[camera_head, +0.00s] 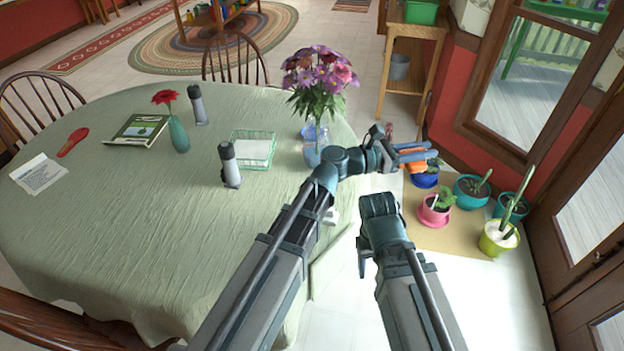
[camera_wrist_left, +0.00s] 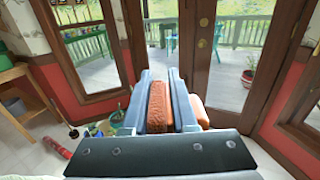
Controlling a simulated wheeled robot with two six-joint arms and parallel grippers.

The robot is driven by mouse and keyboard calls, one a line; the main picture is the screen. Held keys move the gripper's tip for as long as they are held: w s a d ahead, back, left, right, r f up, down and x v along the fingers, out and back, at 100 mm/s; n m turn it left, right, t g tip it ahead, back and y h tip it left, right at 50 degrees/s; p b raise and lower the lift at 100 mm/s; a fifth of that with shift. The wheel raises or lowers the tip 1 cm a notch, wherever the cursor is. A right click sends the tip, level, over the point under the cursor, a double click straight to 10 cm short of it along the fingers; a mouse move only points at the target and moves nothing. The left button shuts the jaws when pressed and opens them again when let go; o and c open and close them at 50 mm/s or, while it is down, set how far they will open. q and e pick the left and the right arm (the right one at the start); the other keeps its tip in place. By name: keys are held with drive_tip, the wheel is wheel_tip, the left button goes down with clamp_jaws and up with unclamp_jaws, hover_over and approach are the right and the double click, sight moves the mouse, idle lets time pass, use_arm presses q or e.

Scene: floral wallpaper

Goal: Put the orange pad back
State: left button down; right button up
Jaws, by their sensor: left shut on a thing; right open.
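My left gripper (camera_head: 412,152) is over the floor just past the table's right edge, shut on the orange pad (camera_head: 413,166). In the left wrist view the textured orange pad (camera_wrist_left: 157,106) is between the two blue fingers (camera_wrist_left: 158,102). More orange (camera_wrist_left: 200,112) shows outside the right finger; I cannot tell if it is the same piece. My right gripper (camera_head: 379,205) is lower and nearer, beside the table edge, with its fingers mostly hidden. It holds nothing that I can see.
The table (camera_head: 110,245) bears a purple bouquet (camera_head: 318,85), a green basket (camera_head: 253,150), two grey shakers, a red flower in a vase and a book. Potted plants (camera_head: 437,208) stand on a tan mat (camera_head: 420,238) near the door. A wooden stand (camera_head: 408,65) is behind.

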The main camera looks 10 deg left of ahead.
use_arm(q)
drive_tip(key=w+a+f+n+t+y+b, duration=0.35)
drive_tip(key=a+f+b, duration=0.2)
drive_tip(key=a, duration=0.55)
drive_tip(key=w+a+f+n+t+y+b, duration=0.2)
drive_tip(key=w+a+f+t+y+b, duration=0.25)
drive_tip(key=a, duration=0.75)
drive_tip(key=w+a+f+n+t+y+b, duration=0.1)
drive_tip(key=w+a+f+n+b, duration=0.2)
drive_tip(key=w+a+f+b, duration=0.55)
drive_tip(key=s+f+b, duration=0.1)
drive_tip(key=f+b, duration=0.1)
drive_tip(key=s+a+f+b, duration=0.1)
drive_tip(key=f+b, duration=0.1)
drive_tip(key=f, duration=0.1)
drive_tip(key=s+a+f+b, duration=0.1)
drive_tip(key=f+b, duration=0.1)
drive_tip(key=f, duration=0.1)
drive_tip(key=shift+s+a+f, duration=0.1)
drive_tip(key=shift+s, duration=0.2)
drive_tip(key=shift+f+b, duration=0.2)
drive_tip(key=shift+b, duration=0.15)
drive_tip(key=c, duration=0.7)
unclamp_jaws()
drive_tip(key=shift+r, duration=0.1)
drive_tip(key=shift+r+p, duration=0.2)
drive_tip(key=shift+p, duration=0.15)
drive_tip(key=shift+o, duration=0.3)
drive_tip(key=v, duration=1.2)
drive_tip(key=shift+f, duration=0.1)
